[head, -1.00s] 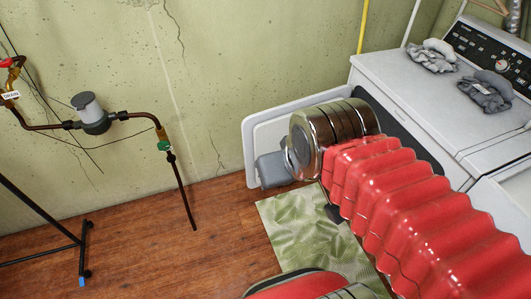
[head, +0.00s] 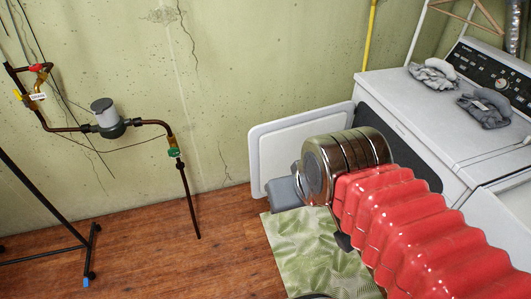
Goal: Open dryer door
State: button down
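The white dryer (head: 425,118) stands at the right, with its control panel at the back. Its white door (head: 288,142) stands swung open, sticking out to the left from the dark dryer opening (head: 378,118). My arm's red ribbed sleeve and metal wrist reach across in front of the door and hide its lower right part. The grey body of my gripper (head: 286,194) shows at the wrist's left end, in front of the door's lower left part. Its fingertips are hidden, so I cannot tell whether it touches the door or is open.
A green leaf-patterned mat (head: 312,250) lies on the wood floor below the door. Grey cloths (head: 485,108) lie on the dryer top. A pipe with a valve (head: 108,122) and a black stand (head: 90,250) are at the left. Floor between them is clear.

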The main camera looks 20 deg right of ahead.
aim_at(274, 146)
jog(key=u, duration=0.55)
jog(key=i, duration=1)
jog(key=u, duration=0.05)
